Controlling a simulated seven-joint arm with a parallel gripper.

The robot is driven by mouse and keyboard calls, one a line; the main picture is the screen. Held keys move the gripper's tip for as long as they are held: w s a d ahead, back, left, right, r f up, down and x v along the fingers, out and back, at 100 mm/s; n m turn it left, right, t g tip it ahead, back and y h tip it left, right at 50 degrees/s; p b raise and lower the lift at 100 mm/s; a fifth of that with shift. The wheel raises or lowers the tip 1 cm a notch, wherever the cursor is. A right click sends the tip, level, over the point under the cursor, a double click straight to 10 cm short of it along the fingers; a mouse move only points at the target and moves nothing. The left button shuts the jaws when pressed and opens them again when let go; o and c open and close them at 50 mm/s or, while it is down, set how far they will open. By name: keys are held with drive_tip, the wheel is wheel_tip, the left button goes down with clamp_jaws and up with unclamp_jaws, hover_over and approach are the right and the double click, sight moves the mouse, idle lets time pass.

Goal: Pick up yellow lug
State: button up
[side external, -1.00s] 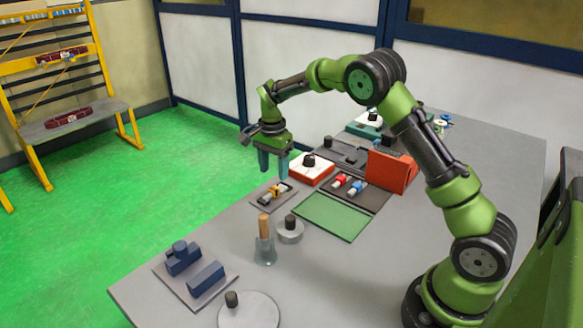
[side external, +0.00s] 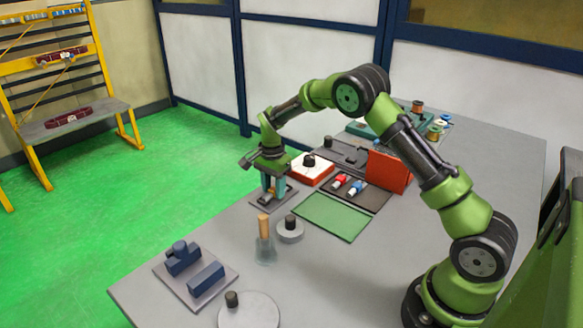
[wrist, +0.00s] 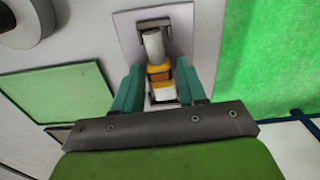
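The yellow lug (wrist: 158,75) has a yellow-orange middle and a pale grey barrel. It lies in a dark holder on a small grey plate (wrist: 126,24) in the wrist view. My gripper (wrist: 161,66) has its teal fingers on either side of the lug, with a visible gap on each side. In the side view my gripper (side external: 272,188) is low over the plate (side external: 284,198), and its fingers partly hide the lug. Contact with the plate cannot be told.
A red lug (side external: 340,181) and a blue lug (side external: 356,187) lie on a dark tray to the right. A red-edged box (side external: 311,172) stands close behind. A green mat (side external: 330,216), a round weight (side external: 290,231) and a wooden-handled brush in a jar (side external: 264,240) are near the front.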

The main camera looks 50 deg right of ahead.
clamp_jaws()
drive_tip(key=shift+r, duration=0.1)
